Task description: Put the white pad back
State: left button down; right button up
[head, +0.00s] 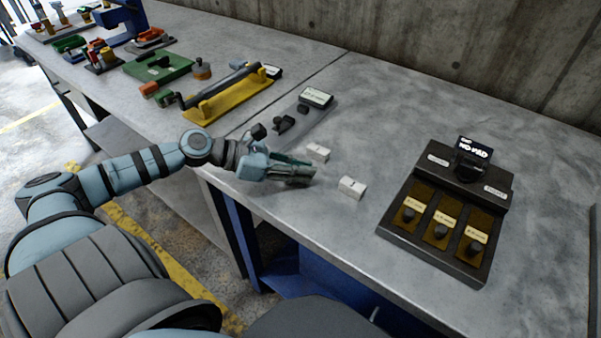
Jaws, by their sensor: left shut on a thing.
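My left gripper (300,174) reaches in low over the front part of the grey table. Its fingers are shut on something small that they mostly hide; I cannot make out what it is. A small white labelled block (318,152) lies just behind the fingers. Another white labelled block (352,187) lies to the right of the fingertips, apart from them. A dark box (431,240) on the right has several brown, labelled panels with dark knobs, and a black sign (476,148) on top. I cannot tell which thing is the white pad. My right gripper is not in view.
A grey plate (318,112) with black knobs lies behind my left gripper. A yellow fixture with a dark bar (232,95) and a green plate (158,66) stand farther left. A concrete wall closes the back. The table between the blocks and the dark box is clear.

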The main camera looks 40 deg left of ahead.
pick_arm(q)
jog(key=shift+f, duration=0.25)
jog(key=shift+f, duration=0.1)
jog(key=c, duration=1.5)
grip_release()
